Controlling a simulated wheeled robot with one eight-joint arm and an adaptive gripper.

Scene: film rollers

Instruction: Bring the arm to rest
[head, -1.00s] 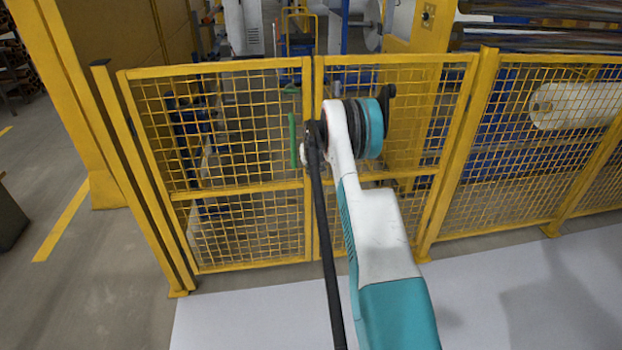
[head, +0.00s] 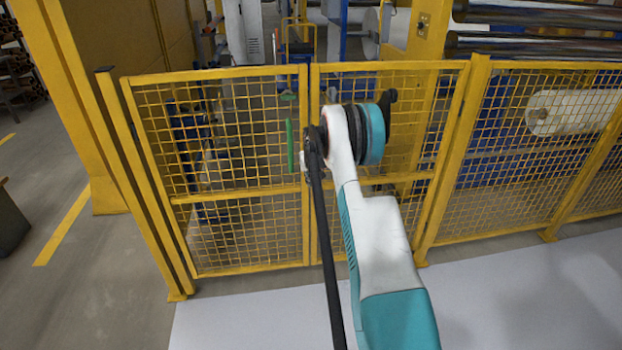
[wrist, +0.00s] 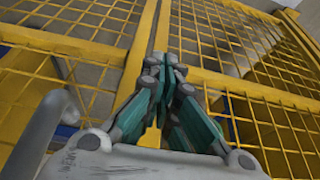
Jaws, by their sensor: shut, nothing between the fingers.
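My arm (head: 385,235), white and teal, reaches from the bottom of the head view up toward the yellow mesh gates. Its dark and teal wrist joint (head: 372,133) shows in front of the right-hand gate (head: 390,68). My gripper is hidden or too unclear to make out in the head view. In the wrist view my gripper (wrist: 173,66) has its grey and teal fingers together, with nothing between them. Yellow posts and mesh lie beyond the fingertips; I cannot tell the exact gap.
A green upright handle (head: 290,145) is on the left-hand gate (head: 215,73), near where the gates meet. More yellow fence (head: 545,60) runs to the right, with a white roller (head: 570,112) behind it. Pale floor (head: 250,320) in front is clear.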

